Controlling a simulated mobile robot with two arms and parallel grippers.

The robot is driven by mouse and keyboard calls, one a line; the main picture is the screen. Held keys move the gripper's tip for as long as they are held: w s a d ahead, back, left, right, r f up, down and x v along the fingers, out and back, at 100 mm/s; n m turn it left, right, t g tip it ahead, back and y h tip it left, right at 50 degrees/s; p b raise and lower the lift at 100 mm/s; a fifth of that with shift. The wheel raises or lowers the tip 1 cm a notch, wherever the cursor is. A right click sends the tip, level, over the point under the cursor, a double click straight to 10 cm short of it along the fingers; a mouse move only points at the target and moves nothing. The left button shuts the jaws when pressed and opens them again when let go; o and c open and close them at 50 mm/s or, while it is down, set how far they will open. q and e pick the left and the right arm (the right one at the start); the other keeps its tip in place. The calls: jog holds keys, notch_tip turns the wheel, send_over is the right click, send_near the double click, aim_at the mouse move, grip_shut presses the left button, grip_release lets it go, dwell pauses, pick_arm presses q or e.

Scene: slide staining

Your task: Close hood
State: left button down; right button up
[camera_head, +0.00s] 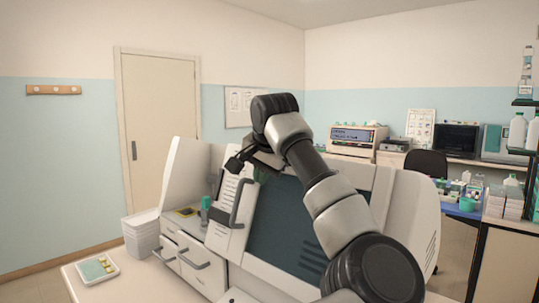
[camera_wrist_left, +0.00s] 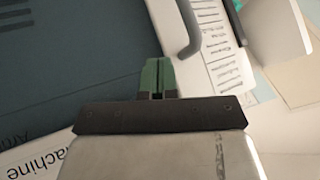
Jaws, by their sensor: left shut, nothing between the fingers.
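The hood (camera_head: 282,222) of the white staining machine is a sloping dark panel in a light frame, partly hidden by my arm. It also shows in the wrist view (camera_wrist_left: 70,50) on the left. A curved grey handle (camera_head: 240,203) is on the white labelled strip at the panel's left. I cannot tell whether the fingers touch the panel. The right gripper is out of view.
Drawers (camera_head: 185,253) with handles are at the machine's lower left. A green-capped bottle (camera_head: 206,204) stands above them. A small tray (camera_head: 97,270) lies on the bench at the lower left, by a white bin (camera_head: 142,233). A side bench with instruments is behind at the right.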

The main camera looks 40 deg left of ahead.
pick_arm(q)
jog(key=a, duration=0.2)
jog(key=shift+s+a+f+p, duration=0.25)
jog(key=shift+s+a+p, duration=0.05)
jog(key=shift+s+a, duration=0.1)
jog(key=shift+w, duration=0.1)
